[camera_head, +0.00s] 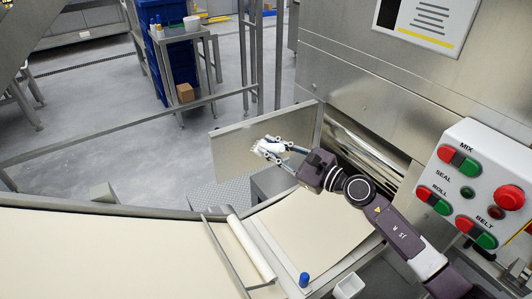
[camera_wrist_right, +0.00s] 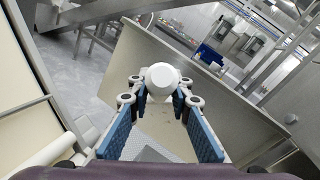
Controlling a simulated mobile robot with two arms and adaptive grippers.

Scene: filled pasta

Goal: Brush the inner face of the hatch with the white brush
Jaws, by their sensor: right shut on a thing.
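The hatch (camera_head: 232,150) is a flat grey metal panel, standing open at the side of the steel machine. It also fills the middle of the right wrist view (camera_wrist_right: 215,95). My right gripper (camera_head: 276,150) is shut on the white brush (camera_head: 268,148) and holds it in front of the hatch face. In the right wrist view the rounded white end of the brush (camera_wrist_right: 162,78) shows between the fingertips. The bristles are hidden, so I cannot tell whether they touch the hatch. My left gripper is not in view.
A control panel (camera_head: 480,180) with red and green buttons is at the right. Pale dough sheets (camera_head: 90,250) lie on the belt, with a roller (camera_head: 250,248) across it. A blue-capped item (camera_head: 304,280) and a small white container (camera_head: 348,286) are near the front edge.

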